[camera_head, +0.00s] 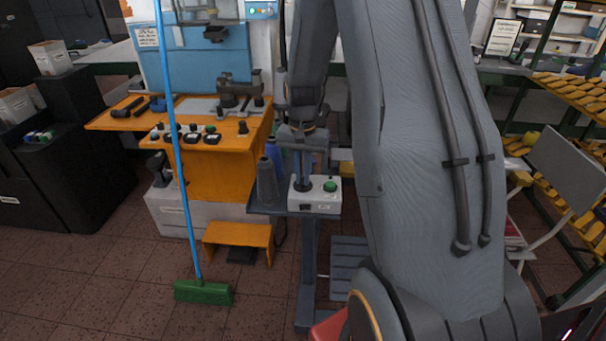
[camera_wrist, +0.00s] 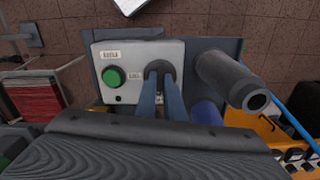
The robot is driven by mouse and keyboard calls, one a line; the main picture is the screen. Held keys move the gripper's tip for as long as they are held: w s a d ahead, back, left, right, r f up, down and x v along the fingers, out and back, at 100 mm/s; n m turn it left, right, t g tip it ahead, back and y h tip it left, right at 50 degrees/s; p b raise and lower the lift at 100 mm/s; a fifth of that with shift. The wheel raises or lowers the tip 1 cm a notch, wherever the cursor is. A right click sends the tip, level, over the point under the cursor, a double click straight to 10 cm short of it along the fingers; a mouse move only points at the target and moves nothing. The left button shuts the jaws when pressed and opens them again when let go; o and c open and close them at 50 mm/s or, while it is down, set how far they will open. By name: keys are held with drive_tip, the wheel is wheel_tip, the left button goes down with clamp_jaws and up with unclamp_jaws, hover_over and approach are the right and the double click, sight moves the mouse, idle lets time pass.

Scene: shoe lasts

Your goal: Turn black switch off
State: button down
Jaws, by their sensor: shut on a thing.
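A white control box (camera_head: 315,208) sits on a small blue-grey stand; it fills the middle of the wrist view (camera_wrist: 125,55). It carries a round green button (camera_wrist: 114,76) and a round black switch (camera_wrist: 160,66), each near a small label. In the head view the green button (camera_head: 330,186) is right of the black switch (camera_head: 302,186). My gripper (camera_wrist: 161,74) points at the box face with its two blue-grey fingers shut on the black switch. The fingers hide part of the switch, so its turned position cannot be told.
Dark grey (camera_head: 267,182) and blue (camera_head: 273,155) cylinders stand left of the box, close to my gripper. An orange machine bench (camera_head: 205,170) is farther left. A green broom (camera_head: 203,292) with a blue handle stands in front of it. Yellow racks (camera_head: 570,95) are at the right.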

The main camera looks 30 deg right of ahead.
drive_tip(key=shift+r+n, duration=0.1)
drive_tip(key=shift+n, duration=0.7)
drive_tip(key=c, duration=1.9)
unclamp_jaws()
drive_tip(key=shift+o, duration=0.2)
drive_tip(key=shift+r+b, duration=1)
drive_tip(key=shift+r, duration=2.85)
